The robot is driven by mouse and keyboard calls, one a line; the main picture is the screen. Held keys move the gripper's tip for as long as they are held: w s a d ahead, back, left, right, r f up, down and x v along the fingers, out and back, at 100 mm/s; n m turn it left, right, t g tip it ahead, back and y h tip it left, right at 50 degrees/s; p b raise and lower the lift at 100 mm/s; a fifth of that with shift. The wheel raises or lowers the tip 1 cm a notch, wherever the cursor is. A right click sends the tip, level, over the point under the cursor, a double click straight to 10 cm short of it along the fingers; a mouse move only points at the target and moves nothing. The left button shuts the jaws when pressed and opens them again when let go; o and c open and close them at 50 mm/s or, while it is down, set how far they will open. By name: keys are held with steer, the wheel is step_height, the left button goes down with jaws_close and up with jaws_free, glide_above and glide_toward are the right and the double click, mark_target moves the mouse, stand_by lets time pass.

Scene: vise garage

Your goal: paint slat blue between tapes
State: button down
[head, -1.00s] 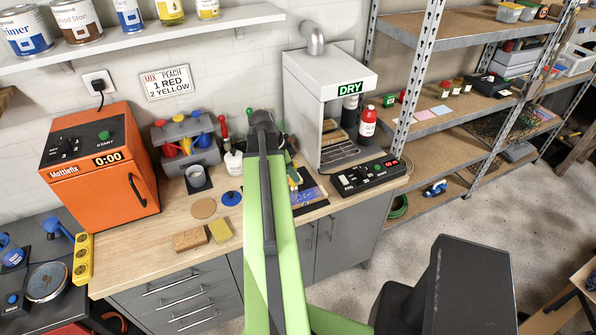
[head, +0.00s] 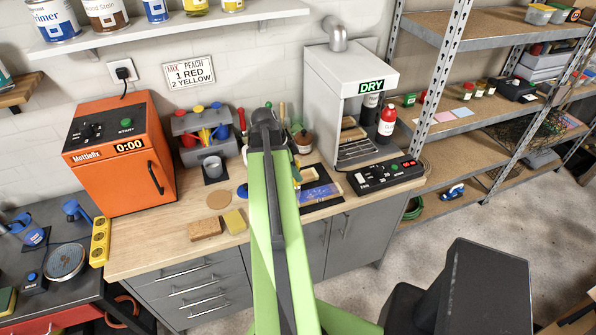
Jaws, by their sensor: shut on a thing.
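The slat (head: 318,191) lies on a dark mat (head: 336,202) on the workbench, just right of my arm. It shows a blue area and a tan wood part at its back end. The tape edges are too small to tell apart. My green arm runs up the middle of the view and covers the bench left of the slat. My gripper is hidden behind it. A small green and yellow item shows at the arm's right edge, beside the slat; I cannot tell whether it is held.
The drying cabinet (head: 320,92) and black control box (head: 386,176) stand right of the slat. A brown jar (head: 304,143) stands behind the slat.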

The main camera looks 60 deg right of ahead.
steer(key=shift+r+p, duration=2.95)
steer(key=shift+r, duration=0.05)
step_height(320, 180, up, 3)
steer(key=p, duration=0.3)
steer(key=shift+r, duration=0.15)
steer(key=shift+f, duration=0.3)
